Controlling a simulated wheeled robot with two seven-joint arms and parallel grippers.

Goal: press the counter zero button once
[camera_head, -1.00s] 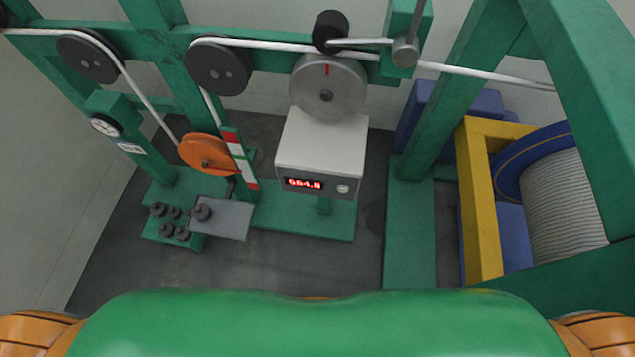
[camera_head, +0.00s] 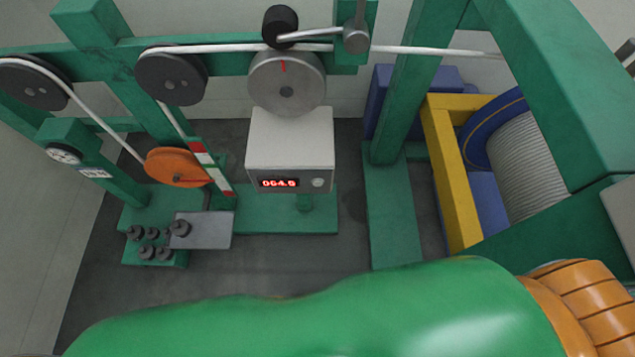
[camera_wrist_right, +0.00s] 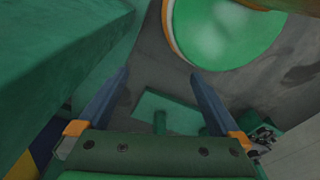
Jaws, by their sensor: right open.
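The counter (camera_head: 290,150) is a pale box with a red lit display (camera_head: 279,183) on its front, near the middle of the head view. The display appears to read about 064.5. A small round light button (camera_head: 318,182) sits just right of the display. My right gripper (camera_wrist_right: 162,85) shows in the right wrist view with its two fingers spread and nothing between them. It points toward a green base plate and post (camera_wrist_right: 160,122) on the floor. The counter button does not show in the wrist view. Neither gripper shows in the head view.
A grey measuring wheel (camera_head: 287,90) stands on top of the counter, with a white strand (camera_head: 400,50) passing over it. Left are an orange pulley (camera_head: 178,167) and a small table (camera_head: 205,232) with weights. Right are green posts, a yellow frame (camera_head: 452,175) and a cable drum (camera_head: 528,165).

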